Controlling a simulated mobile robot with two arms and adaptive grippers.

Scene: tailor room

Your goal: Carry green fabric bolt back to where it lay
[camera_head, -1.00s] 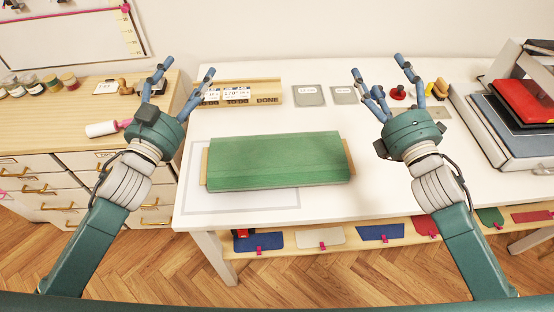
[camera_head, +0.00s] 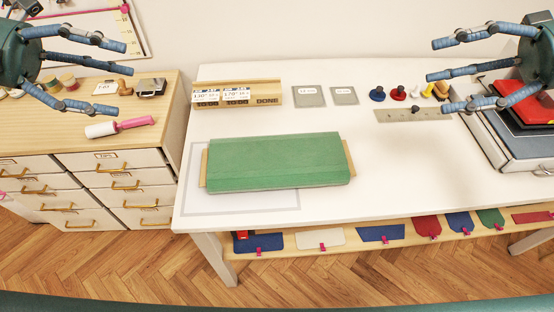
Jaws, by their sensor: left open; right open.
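The green fabric bolt (camera_head: 277,163) lies flat on the white table (camera_head: 390,190), with wooden board ends showing at its left and right. It lies partly over a grey outlined rectangle (camera_head: 240,205) on the table top, reaching past its right side. My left gripper (camera_head: 115,75) is at the upper left, above the wooden drawer cabinet, open and empty. My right gripper (camera_head: 455,72) is at the upper right, above the back right of the table, open and empty. Both are well apart from the bolt.
Stacked trays (camera_head: 500,140) stand at right. A pink-handled roller (camera_head: 120,127) lies on the cabinet. The table right of the bolt is clear.

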